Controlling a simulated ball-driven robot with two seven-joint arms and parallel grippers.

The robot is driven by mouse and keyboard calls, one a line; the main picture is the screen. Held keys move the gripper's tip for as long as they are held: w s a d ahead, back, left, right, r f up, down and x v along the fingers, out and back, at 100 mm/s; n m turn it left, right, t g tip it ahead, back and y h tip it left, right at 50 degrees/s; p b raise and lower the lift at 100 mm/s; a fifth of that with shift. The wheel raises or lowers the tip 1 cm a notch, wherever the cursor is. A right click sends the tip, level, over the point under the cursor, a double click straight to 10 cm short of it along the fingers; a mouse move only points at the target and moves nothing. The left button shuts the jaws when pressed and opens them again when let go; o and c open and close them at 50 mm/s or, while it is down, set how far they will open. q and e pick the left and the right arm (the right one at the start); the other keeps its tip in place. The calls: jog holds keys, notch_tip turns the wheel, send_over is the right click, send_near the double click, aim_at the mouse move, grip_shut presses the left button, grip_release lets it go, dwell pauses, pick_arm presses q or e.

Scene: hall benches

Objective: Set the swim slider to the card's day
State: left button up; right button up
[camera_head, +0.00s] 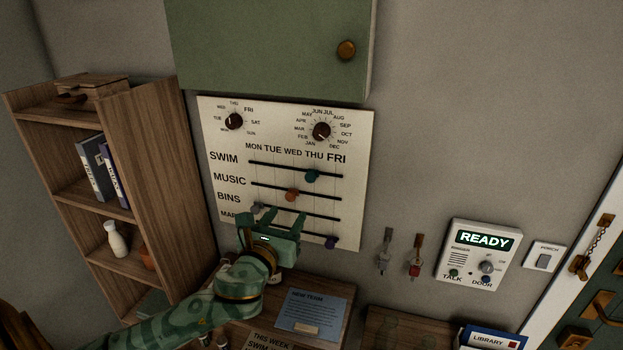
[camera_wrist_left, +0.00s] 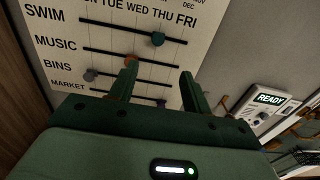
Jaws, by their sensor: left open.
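The cream planner board (camera_head: 355,130) hangs on the wall, with rows marked SWIM, MUSIC, BINS and one partly hidden, reading MARKET in the left wrist view. The teal swim knob (camera_head: 312,176) sits on the top track under THU; it also shows in the left wrist view (camera_wrist_left: 158,39). My left gripper (camera_head: 279,213) is open and empty in front of the lower rows, below the swim knob and apart from it. A card reading THIS WEEK and SWIM (camera_head: 268,340) lies at the bottom edge, cut off; its day is not readable.
An orange music knob (camera_head: 292,195), a grey bins knob (camera_head: 256,208) and a purple knob (camera_head: 331,242) are on lower tracks. A green cabinet (camera_head: 265,50) is above, a wooden shelf (camera_head: 150,120) left. Hooks with keys (camera_head: 415,258) and an intercom (camera_head: 478,256) are right.

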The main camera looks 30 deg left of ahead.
aim_at(310, 179)
pick_arm(q)
jog(key=x, duration=1.6)
jog(key=shift+w+a+f+p, duration=0.15)
jog(key=shift+a+p, duration=0.05)
jog(key=shift+p, duration=0.1)
jog(key=shift+w, duration=0.1)
pick_arm(e)
jog(key=shift+w+a+r, duration=0.15)
jog(key=shift+a+r, duration=0.2)
jog(key=shift+d, duration=0.1)
